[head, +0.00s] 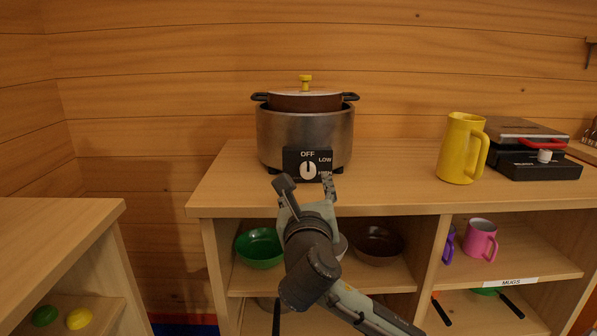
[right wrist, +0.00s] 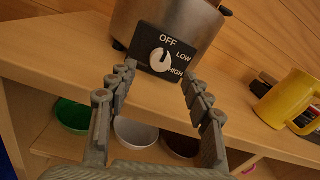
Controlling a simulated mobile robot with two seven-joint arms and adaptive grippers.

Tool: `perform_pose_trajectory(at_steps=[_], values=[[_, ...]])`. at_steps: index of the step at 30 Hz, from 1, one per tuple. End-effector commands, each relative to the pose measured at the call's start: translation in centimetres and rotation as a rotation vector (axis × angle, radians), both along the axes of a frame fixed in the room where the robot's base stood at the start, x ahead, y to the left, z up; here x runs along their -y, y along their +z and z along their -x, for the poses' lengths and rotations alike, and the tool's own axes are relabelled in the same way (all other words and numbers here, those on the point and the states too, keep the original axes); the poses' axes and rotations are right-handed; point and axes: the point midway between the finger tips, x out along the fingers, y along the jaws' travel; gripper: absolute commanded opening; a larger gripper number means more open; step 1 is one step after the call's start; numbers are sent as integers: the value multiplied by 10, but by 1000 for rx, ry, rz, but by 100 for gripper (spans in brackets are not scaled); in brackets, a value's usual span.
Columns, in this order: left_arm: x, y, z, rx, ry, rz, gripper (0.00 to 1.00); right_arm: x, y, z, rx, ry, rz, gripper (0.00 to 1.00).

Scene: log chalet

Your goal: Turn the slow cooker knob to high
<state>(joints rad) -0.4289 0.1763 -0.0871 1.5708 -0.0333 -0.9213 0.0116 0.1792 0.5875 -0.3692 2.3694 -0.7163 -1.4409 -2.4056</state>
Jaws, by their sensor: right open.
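The slow cooker (head: 305,135) stands on the wooden counter, a steel pot with a brown lid and yellow lid handle. Its black front panel reads OFF, LOW and HIGH. The white round knob (head: 308,170) sits mid-panel; its dark pointer mark points up toward OFF. In the right wrist view the knob (right wrist: 160,61) shows between and beyond the fingers. My right gripper (head: 306,186) is open and empty, in front of and just below the panel, partly covering the HIGH label in the head view. In the right wrist view the gripper (right wrist: 158,80) has its fingers spread. My left gripper is not in view.
A yellow pitcher (head: 457,148) and a black appliance (head: 530,155) stand to the right on the counter (head: 400,188). Shelves below hold a green bowl (head: 259,247), a brown bowl (head: 377,245) and a pink mug (head: 480,239). The counter beside the cooker is clear.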

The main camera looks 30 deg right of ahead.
Motion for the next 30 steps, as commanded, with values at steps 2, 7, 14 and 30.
perform_pose_trajectory(at_steps=[2, 7, 14, 30], values=[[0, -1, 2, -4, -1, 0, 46, 8, 0, -10, 0, -3, 0, 50], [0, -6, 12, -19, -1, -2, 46, 24, 0, -34, 0, -3, -1, 50], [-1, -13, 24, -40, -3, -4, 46, 37, 0, -54, 0, -1, -3, 50], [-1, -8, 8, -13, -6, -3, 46, 38, -1, -57, 0, -1, -5, 23]])
